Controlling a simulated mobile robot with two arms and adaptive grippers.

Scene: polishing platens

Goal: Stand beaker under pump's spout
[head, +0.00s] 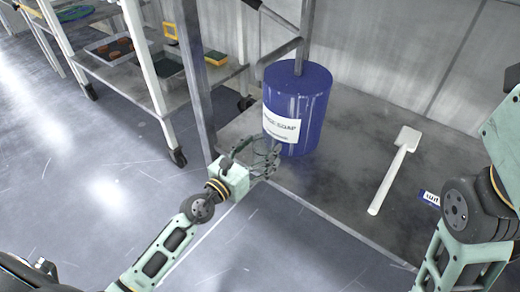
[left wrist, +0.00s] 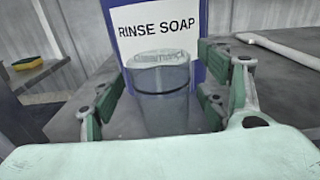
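A blue drum (head: 297,108) with a white rinse soap label stands on the grey platform. A grey upright pipe rises from its top, and its spout (head: 279,54) bends out to the left. My left gripper (head: 262,158) is at the platform's edge, before the drum's lower left. The beaker is upright, in front of the drum's label in the left wrist view. Whether its base touches the platform I cannot tell. My right gripper is out of view.
A white scraper (head: 397,165) and a small blue-white label (head: 430,198) lie on the platform (head: 345,190) to the right. A wheeled cart (head: 150,98) with trays stands at the upper left. A grey post (head: 196,75) rises left of the drum.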

